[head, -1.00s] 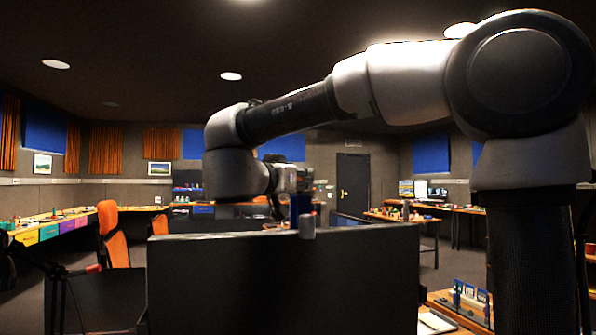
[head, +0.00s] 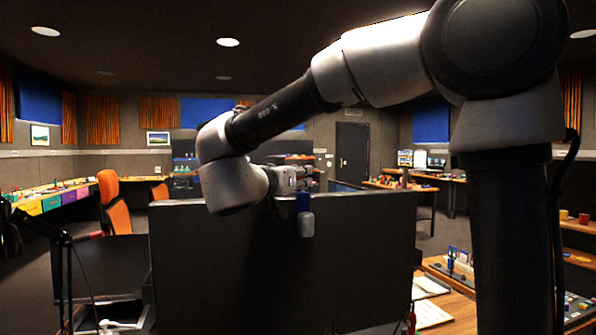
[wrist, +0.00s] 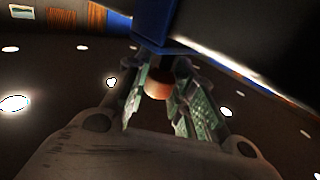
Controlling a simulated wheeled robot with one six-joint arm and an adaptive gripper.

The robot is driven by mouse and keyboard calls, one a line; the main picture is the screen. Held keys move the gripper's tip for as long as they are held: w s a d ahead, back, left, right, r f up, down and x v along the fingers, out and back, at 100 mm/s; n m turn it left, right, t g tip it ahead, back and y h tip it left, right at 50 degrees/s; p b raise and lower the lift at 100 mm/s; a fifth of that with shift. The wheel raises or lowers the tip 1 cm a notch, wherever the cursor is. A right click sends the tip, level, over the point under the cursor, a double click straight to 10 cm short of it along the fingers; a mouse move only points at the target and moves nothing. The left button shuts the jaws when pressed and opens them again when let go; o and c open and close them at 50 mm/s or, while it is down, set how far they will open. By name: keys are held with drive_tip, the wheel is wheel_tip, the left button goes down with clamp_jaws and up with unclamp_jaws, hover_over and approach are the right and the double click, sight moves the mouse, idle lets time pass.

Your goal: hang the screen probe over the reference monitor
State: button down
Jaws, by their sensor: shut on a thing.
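The large dark monitor panel (head: 240,265) stands upright in the middle of the head view. The screen probe (head: 306,224) shows as a small grey block below a blue part (head: 304,201), at the panel's top edge. The grey block is below that edge, on the near face; whether it touches the face I cannot tell. My gripper (head: 295,181) is just above the top edge and is shut on the probe. In the wrist view, my green-padded fingers (wrist: 173,95) close around a copper-coloured piece (wrist: 158,86) under the blue part (wrist: 150,48). The panel's far side is hidden.
Another dark screen (head: 100,270) and a thin black lamp stand (head: 62,265) are at the left. A wooden desk (head: 455,305) with papers and small parts is at the right. An orange chair (head: 114,205) stands behind.

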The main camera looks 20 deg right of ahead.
idle(0.3)
drive_tip(key=c, duration=1.1)
unclamp_jaws()
drive_tip(key=shift+f, duration=0.1)
drive_tip(key=shift+a, duration=0.1)
